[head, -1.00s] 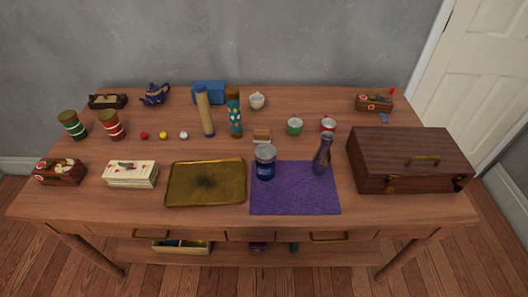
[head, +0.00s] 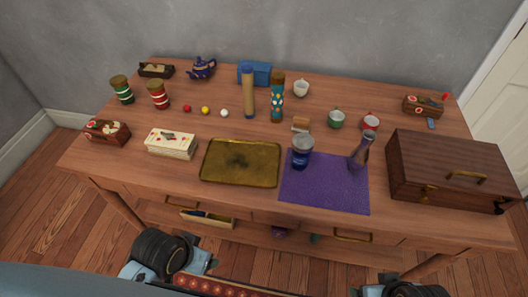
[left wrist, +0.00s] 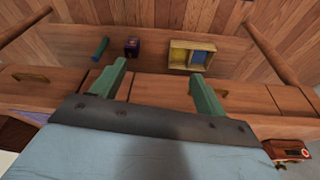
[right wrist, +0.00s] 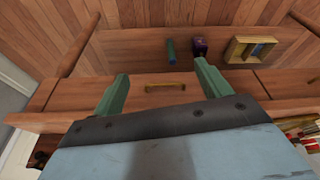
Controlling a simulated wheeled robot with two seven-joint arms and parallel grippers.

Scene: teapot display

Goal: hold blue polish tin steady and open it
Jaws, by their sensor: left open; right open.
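The blue polish tin (head: 301,158) is a dark blue jar with a greyish lid, standing upright at the upper left edge of the purple mat (head: 325,190). Its lid is on. No gripper touches it. My left gripper (left wrist: 158,76) is open and empty, with its two green fingers spread in the left wrist view. My right gripper (right wrist: 161,73) is open and empty in the right wrist view. Both look toward the table's front and lower shelf, away from the tin. In the head view only parts of my arms show at the bottom edge.
A brass tray (head: 241,162) lies left of the tin. A purple vase (head: 360,153) stands right of it on the mat, with a wooden case (head: 450,172) beyond. The mat's front part is clear.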

